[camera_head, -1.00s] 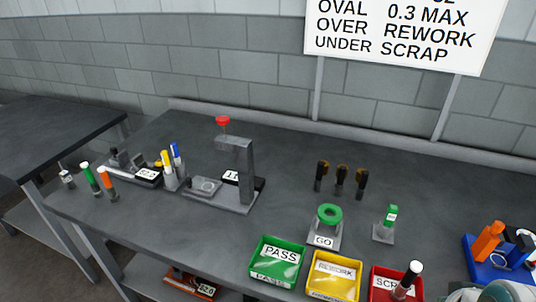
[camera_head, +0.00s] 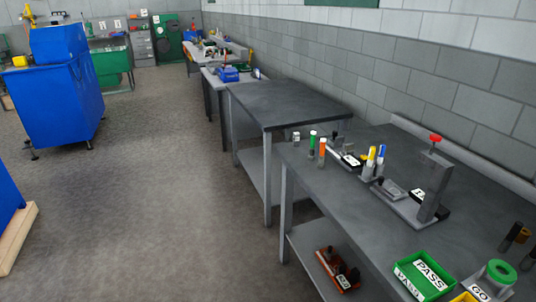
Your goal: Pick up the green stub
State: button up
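A short upright green cylinder (camera_head: 313,137), which looks like the green stub, stands near the left end of the dark grey bench (camera_head: 375,233). An orange cylinder (camera_head: 322,147) stands close beside it on the right. A small grey piece (camera_head: 296,138) stands just to its left. A green ring (camera_head: 500,271) sits on the GO block (camera_head: 480,291) at the lower right. My gripper is not in view, so whether it is open or shut does not show.
The PASS tray (camera_head: 424,274) is at the bench's front edge. A press with a red knob (camera_head: 435,138) and pens in a holder (camera_head: 373,163) stand behind. Another dark table (camera_head: 290,103) adjoins on the left. The floor (camera_head: 150,190) is open; a blue machine (camera_head: 65,85) stands beyond.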

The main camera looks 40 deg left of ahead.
aim_at(310, 156)
jog(key=k+l+u, duration=0.1)
jog(key=u, duration=0.45)
jog(key=i+j+u, duration=0.15)
jog(key=i+u, duration=0.15)
jog(key=u, duration=0.2)
jog(key=i, duration=0.2)
jog(key=i+j+z, duration=0.2)
jog(key=z, duration=0.3)
jog(key=i+j+z, duration=0.15)
jog(key=j+z, duration=0.15)
jog(key=z, duration=0.2)
jog(key=i+j+z, duration=0.1)
jog(key=j+z, duration=0.8)
jog(key=j, duration=1.6)
jog(key=i+j, duration=0.1)
jog(key=j, duration=0.7)
